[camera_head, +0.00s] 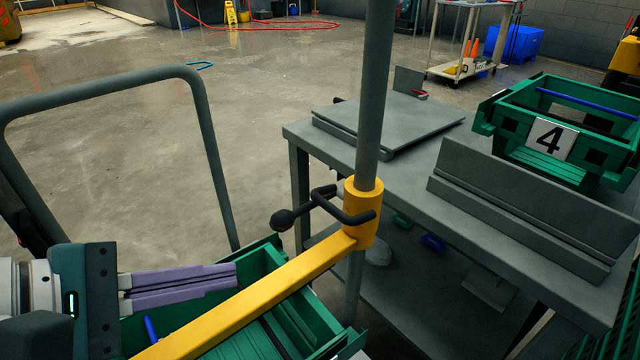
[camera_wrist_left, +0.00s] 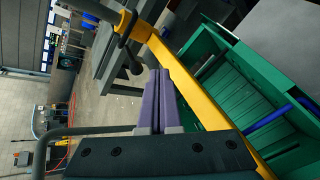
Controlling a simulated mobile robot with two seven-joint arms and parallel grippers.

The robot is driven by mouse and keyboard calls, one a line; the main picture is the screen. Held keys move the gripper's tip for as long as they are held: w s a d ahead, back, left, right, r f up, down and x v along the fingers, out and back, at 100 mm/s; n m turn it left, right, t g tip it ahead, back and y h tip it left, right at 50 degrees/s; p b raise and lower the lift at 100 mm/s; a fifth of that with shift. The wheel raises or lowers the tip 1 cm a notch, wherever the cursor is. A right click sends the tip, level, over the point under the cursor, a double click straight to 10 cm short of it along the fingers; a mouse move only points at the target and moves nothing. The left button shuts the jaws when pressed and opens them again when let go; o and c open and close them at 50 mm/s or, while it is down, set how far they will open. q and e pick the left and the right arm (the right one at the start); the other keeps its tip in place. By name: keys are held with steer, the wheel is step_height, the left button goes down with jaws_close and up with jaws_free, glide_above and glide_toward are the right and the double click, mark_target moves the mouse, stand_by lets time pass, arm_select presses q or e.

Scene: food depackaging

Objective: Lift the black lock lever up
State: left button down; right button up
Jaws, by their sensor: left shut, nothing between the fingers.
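The black lock lever (camera_head: 299,211) with its round knob sticks out to the left of the yellow collar (camera_head: 362,212) on the grey vertical post. It also shows in the left wrist view (camera_wrist_left: 133,57), just beyond my fingertips. My left gripper (camera_head: 234,275) has purple fingers that are shut and empty. In the head view the fingertips are below and left of the lever knob, apart from it. In the left wrist view the fingers (camera_wrist_left: 159,76) point toward the knob. My right gripper is not in view.
A yellow bar (camera_head: 262,305) runs from the collar over a green crate (camera_head: 385,343), close beside my left gripper. A grey metal table (camera_head: 410,172) stands to the right with a green crate numbered 4 (camera_head: 510,112). A grey tubular handle (camera_head: 212,150) rises at left.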

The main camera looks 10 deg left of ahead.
mark_target(308, 207)
arm_select(q)
steer(key=w+a+n, duration=0.1)
steer(key=n, duration=0.1)
steer(key=w+a+f+n+t+b, duration=0.1)
steer(key=n, duration=0.1)
steer(key=w+a+f+n+t+y, duration=0.1)
steer(key=a+n, duration=0.1)
steer(key=shift+w+b, duration=0.2)
steer(key=shift+b, duration=0.15)
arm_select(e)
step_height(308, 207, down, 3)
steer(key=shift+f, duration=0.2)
arm_select(q)
steer(key=shift+w, duration=0.1)
steer(key=b+x, duration=0.2)
steer(key=x, duration=0.8)
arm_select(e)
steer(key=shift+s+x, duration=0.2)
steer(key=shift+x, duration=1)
arm_select(q)
steer(key=shift+r, duration=0.15)
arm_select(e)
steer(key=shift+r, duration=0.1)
